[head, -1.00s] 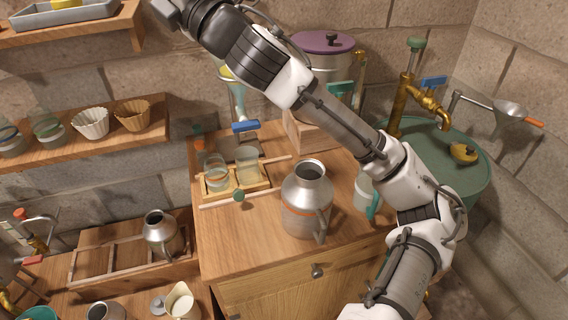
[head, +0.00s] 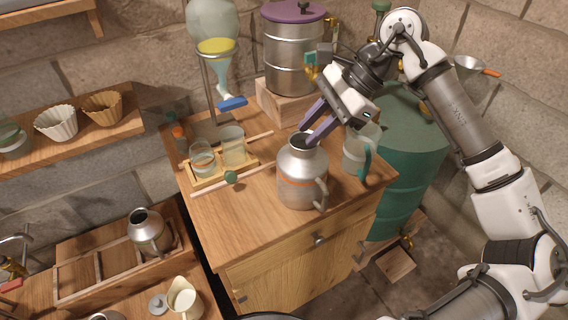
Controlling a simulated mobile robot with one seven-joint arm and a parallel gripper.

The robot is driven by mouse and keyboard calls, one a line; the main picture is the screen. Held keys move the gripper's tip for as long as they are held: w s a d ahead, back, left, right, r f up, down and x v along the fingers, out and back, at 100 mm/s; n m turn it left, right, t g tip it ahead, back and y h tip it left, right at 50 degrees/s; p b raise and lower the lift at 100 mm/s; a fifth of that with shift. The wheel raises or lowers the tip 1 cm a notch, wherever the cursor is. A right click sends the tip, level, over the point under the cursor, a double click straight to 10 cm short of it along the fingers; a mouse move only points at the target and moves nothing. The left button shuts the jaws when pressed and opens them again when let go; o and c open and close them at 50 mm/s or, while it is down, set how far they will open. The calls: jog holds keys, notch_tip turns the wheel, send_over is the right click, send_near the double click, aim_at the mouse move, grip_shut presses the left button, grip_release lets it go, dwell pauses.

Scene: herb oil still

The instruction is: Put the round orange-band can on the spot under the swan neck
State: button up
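The round orange-band can (head: 302,178) is a grey metal can with a narrow neck, an orange stripe and a side handle. It stands upright on the wooden cabinet top (head: 235,235). My gripper (head: 308,134) has purple fingers, spread apart, pointing down and left at the can's mouth. They overlap its rim in the picture; I cannot tell whether they touch it. A curved steel pipe (head: 15,240) shows at the left edge, partly cut off. I cannot tell whether it is the swan neck, and no spot under it is clearly visible.
A glass jug (head: 358,150) with a teal handle stands close right of the can. Two glass jars (head: 232,146) sit in a wooden tray to its left. A plain metal can (head: 147,232) stands on a lower rack. A green barrel (head: 405,160) is at the right.

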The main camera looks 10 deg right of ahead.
jog(key=s+d+f+m+g+h, duration=0.1)
jog(key=s+d+f+h, duration=0.2)
jog(key=d, duration=0.4)
jog(key=p, duration=0.2)
send_over(323, 211)
jog(key=d, duration=0.2)
jog(key=f, duration=0.5)
jog(key=w+f, duration=0.1)
jog(key=f, duration=0.2)
jog(key=shift+a, duration=0.1)
jog(key=shift+d+p+x, duration=0.1)
jog(key=shift+p+x, duration=0.55)
jog(key=shift+x, duration=0.7)
jog(key=shift+d+p+x, duration=0.15)
jog(key=shift+p+x, duration=0.5)
jog(key=shift+x, duration=0.65)
jog(key=shift+f, duration=0.1)
jog(key=shift+c, duration=0.2)
grip_shut()
